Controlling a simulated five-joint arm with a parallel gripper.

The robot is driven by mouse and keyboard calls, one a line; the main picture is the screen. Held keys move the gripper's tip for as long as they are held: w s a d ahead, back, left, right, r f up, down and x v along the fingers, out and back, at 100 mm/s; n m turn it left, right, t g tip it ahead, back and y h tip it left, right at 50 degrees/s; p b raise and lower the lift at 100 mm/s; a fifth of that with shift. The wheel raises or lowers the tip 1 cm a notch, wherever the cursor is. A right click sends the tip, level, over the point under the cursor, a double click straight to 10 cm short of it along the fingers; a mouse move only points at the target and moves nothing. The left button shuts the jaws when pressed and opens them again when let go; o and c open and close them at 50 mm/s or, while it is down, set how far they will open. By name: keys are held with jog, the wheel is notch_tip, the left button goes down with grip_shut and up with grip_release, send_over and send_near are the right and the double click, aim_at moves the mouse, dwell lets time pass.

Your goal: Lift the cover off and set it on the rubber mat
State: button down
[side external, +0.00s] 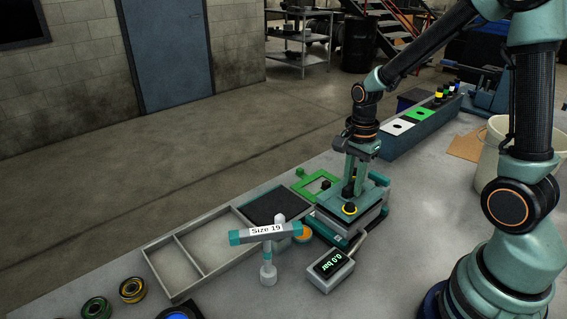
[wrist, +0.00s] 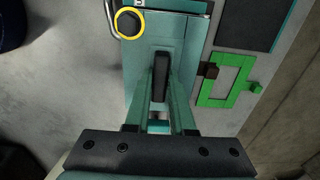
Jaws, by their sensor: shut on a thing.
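The cover (side external: 334,206) is a flat teal plate with a yellow-ringed round feature and a black upright handle. In the side view it sits over a grey block; I cannot see a clear gap beneath it. In the wrist view the cover (wrist: 147,60) lies directly under my gripper (wrist: 161,90), whose fingers are shut on its black handle (wrist: 161,68). In the side view my gripper (side external: 351,184) points straight down onto the cover. The rubber mat (side external: 272,204) is a black square in the tray's compartment, left of the cover; the mat also shows in the wrist view (wrist: 248,22).
A green frame (side external: 308,186) lies behind the cover. A "Size 19" T-shaped tool (side external: 267,252) stands before the tray (side external: 172,290). A gauge box (side external: 330,270) reading 0.0 bar is in front. A white bucket (side external: 492,165) and a blue-grey rack (side external: 400,145) are to the right.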

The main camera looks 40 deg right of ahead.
aim_at(353, 184)
notch_tip(353, 184, up, 24)
dwell(1.2)
jog(key=w+a+f, duration=0.4)
jog(key=w+f, duration=0.7)
jog(key=shift+w+a+f, duration=0.8)
jog(key=shift+a+f, duration=0.25)
jog(key=shift+f, duration=2.25)
jog(key=shift+w+a+f, duration=0.85)
jog(key=shift+a+f, duration=0.2)
jog(key=shift+f, duration=2.3)
jog(key=shift+w+a+f, duration=0.8)
jog(key=shift+a+f, duration=0.25)
jog(key=shift+f, duration=2.25)
jog(key=c, duration=0.7)
grip_release()
